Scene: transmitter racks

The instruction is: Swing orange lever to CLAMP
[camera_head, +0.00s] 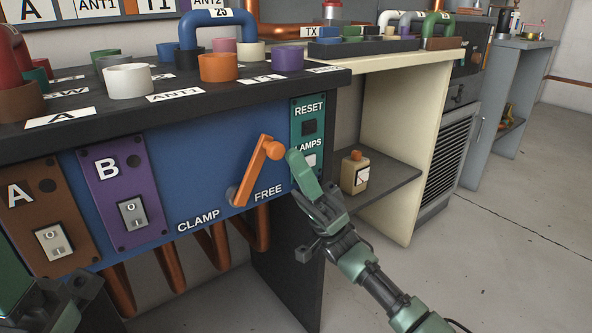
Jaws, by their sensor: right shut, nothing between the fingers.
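The orange lever (256,170) sits on the blue front panel (190,176) of the near bench, in the head view. It slants up and to the right from its pivot, with its knob near the top right. The word CLAMP (198,221) is printed left of the pivot and FREE (268,193) is printed to its right. My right gripper (297,160) is shut and empty, just right of the lever's knob, in front of the green RESET plate; I cannot tell whether it touches the lever. My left gripper (62,315) is partly visible at the bottom left corner, and its fingers are unclear.
A brown A switch plate (47,218) and a purple B switch plate (124,192) are left of the lever. Copper pipes (172,268) run below the panel. A cream cabinet (412,140) with a shelf holding a bottle (355,172) stands right. Open floor lies further right.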

